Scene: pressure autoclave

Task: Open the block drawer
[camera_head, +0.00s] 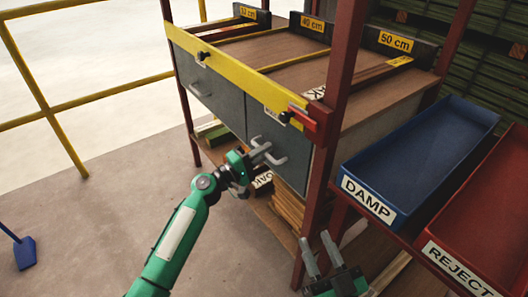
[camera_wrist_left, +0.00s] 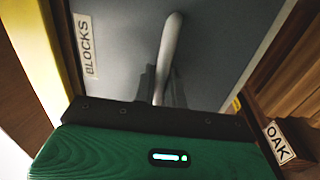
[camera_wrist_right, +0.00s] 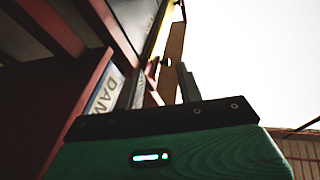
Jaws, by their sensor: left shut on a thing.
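The block drawer has a grey front (camera_head: 290,150) on the right side of the cabinet below the yellow rail; its "BLOCKS" label (camera_wrist_left: 87,47) shows in the left wrist view. The front looks about flush with the cabinet. Its pale bar handle (camera_wrist_left: 170,45) sticks out from the front. My left gripper (camera_head: 262,155) is at this handle, with its fingers shut on it; the left wrist view shows the bar between the fingers (camera_wrist_left: 162,85). My right gripper (camera_head: 320,250) is open and empty, low beside the red post.
Another grey drawer (camera_head: 212,92) with a handle sits to the left. A yellow rail (camera_head: 235,72) runs above both. A red post (camera_head: 325,140) stands right of the drawers. A blue DAMP tray (camera_head: 420,150) and red REJECT tray (camera_head: 485,220) are at right. The floor (camera_head: 90,220) in front is mostly clear.

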